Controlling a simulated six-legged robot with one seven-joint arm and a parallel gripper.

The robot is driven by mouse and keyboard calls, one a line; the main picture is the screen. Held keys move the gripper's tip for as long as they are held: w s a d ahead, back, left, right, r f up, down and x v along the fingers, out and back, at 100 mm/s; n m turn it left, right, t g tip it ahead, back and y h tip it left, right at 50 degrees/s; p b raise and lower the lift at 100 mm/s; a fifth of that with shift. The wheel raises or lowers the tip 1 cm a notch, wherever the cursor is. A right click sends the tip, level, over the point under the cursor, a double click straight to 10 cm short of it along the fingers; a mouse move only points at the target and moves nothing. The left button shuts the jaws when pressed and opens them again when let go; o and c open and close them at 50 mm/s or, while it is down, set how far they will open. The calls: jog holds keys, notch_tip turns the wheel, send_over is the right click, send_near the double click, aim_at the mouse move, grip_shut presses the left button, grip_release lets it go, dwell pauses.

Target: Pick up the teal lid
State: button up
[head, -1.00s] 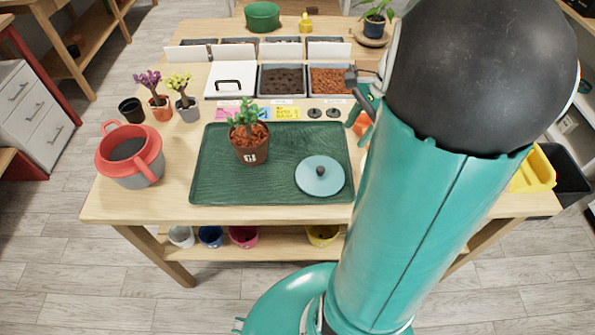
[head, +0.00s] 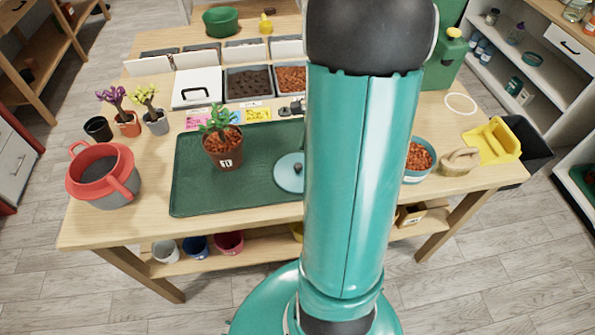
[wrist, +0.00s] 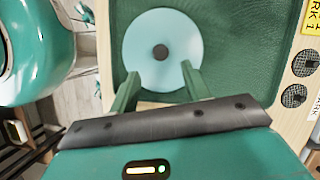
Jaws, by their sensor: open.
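The teal lid (head: 287,173) is a round, pale teal disc with a dark knob. It lies on the dark green tray (head: 190,195) on the table, and my arm hides its right part in the head view. In the wrist view the whole lid (wrist: 180,50) shows at the top, with its dark knob in the middle. My gripper (wrist: 160,82) is open and empty, its two green fingers pointing toward the lid. The fingertips overlap the lid's near edge in the picture; I cannot tell the height between them. The gripper is hidden in the head view.
A potted plant (head: 224,150) stands on the tray left of the lid. A red and grey pot (head: 103,175) stands at the table's left. Right of my arm are a bowl of brown pellets (head: 420,156), a brush (head: 460,161) and a yellow scoop (head: 493,142). Soil bins line the back.

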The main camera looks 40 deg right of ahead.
aim_at(300, 164)
jog(key=x, duration=0.5)
jog(key=shift+w+a, duration=0.2)
jog(key=shift+w, duration=0.05)
grip_shut()
jog(key=shift+r, duration=0.1)
